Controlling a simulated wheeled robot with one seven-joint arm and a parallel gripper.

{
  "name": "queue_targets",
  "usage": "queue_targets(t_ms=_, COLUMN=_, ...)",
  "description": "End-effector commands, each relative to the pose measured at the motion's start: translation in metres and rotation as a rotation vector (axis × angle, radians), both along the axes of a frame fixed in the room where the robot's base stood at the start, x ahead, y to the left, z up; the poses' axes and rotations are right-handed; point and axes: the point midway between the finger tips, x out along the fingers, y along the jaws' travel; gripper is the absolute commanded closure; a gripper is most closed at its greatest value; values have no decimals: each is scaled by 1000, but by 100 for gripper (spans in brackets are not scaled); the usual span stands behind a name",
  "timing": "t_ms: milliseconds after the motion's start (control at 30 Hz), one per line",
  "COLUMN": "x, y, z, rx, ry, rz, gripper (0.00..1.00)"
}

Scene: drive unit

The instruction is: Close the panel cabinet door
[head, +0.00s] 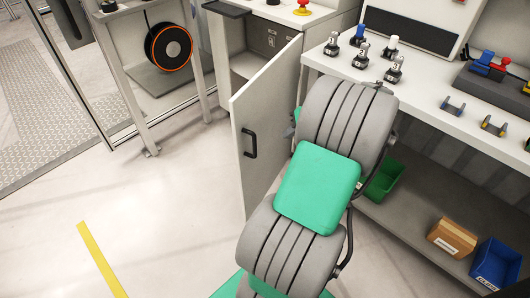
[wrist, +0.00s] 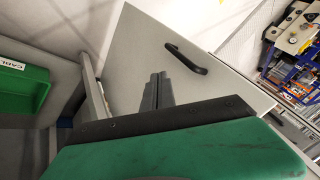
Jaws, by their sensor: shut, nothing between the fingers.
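The panel cabinet door (head: 268,108) is white and stands open, swung out from the cabinet (head: 309,18) toward the front. Part of the cabinet's inside (head: 248,62) shows behind the door. In the wrist view the door (wrist: 140,48) fills the middle, with the handle (wrist: 186,58) above and right of the fingertips. My gripper (wrist: 158,78) is shut and empty, in front of the door's face in that view; I cannot tell if it touches.
A white workbench (head: 425,93) with metal fittings stands at the right. Its lower shelf holds a green bin (head: 385,180), a cardboard box (head: 452,238) and a blue bin (head: 496,263). A frame with a black reel (head: 168,47) stands at left. The floor left of the door is clear.

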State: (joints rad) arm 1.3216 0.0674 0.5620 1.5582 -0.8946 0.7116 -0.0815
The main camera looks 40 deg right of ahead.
Motion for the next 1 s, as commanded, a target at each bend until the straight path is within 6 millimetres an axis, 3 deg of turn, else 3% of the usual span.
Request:
queue_targets(t_ms=167, x=1, y=-5, z=-12, rx=5, ry=-13, rz=-9, gripper=100)
queue_targets(t_ms=600, x=55, y=8, z=-86, rx=4, ry=-10, rz=-9, gripper=100)
queue_targets(t_ms=800, x=74, y=32, z=-82, rx=1, ry=-11, rz=-9, gripper=100)
queue_targets(t_ms=1000, x=78, y=38, z=-81, rx=1, ry=-11, rz=-11, gripper=100)
